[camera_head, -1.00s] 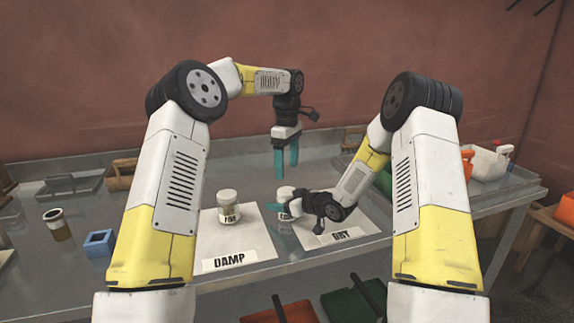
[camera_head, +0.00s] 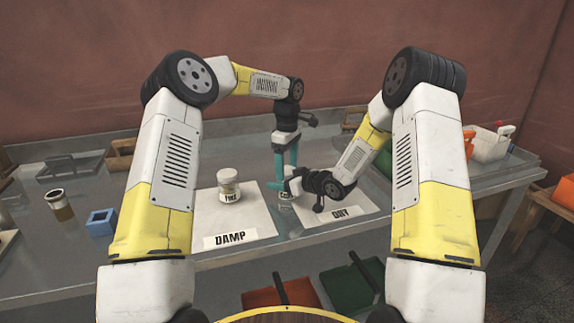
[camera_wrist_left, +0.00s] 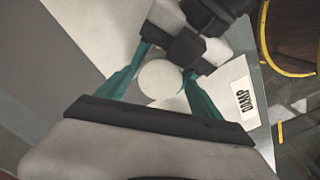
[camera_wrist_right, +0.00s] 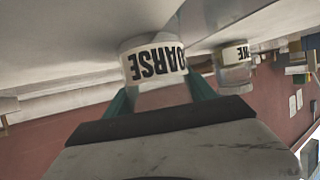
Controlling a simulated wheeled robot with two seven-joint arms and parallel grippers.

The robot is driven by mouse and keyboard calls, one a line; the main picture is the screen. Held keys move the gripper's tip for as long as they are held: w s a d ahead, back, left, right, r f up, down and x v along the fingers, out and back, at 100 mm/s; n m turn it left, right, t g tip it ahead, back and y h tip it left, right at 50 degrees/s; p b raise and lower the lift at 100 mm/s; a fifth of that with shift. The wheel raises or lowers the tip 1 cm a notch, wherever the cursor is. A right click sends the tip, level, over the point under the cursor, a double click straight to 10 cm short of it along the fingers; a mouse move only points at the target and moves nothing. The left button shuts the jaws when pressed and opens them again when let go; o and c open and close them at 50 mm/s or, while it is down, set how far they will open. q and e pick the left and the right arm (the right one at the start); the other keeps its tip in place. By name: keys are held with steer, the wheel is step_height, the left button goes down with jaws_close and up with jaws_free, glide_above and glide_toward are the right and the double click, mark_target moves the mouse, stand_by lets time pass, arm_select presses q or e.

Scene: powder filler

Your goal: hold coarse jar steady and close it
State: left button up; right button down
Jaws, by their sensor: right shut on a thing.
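The coarse jar (camera_head: 285,195) stands at the left edge of the DRY mat and is mostly hidden by my grippers in the head view. Its COARSE label (camera_wrist_right: 155,63) appears upside down in the right wrist view. My right gripper (camera_wrist_right: 160,95) is shut on the jar's body, one teal finger on each side. My left gripper (camera_head: 285,175) points down from above the jar. In the left wrist view its teal fingers are apart, with the round white top of the jar (camera_wrist_left: 160,79) between them. I cannot tell whether they touch it.
The fine jar (camera_head: 229,187) stands on the DAMP mat (camera_head: 232,222), left of the grippers. The DRY mat (camera_head: 345,205) lies to the right. Red and green bins sit below the front edge.

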arm_select(q)
steer(key=c, duration=1.4)
steer(key=m, duration=1.3)
steer(key=o, duration=1.5)
steer(key=shift+d, duration=0.1)
steer(key=shift+d+r, duration=0.1)
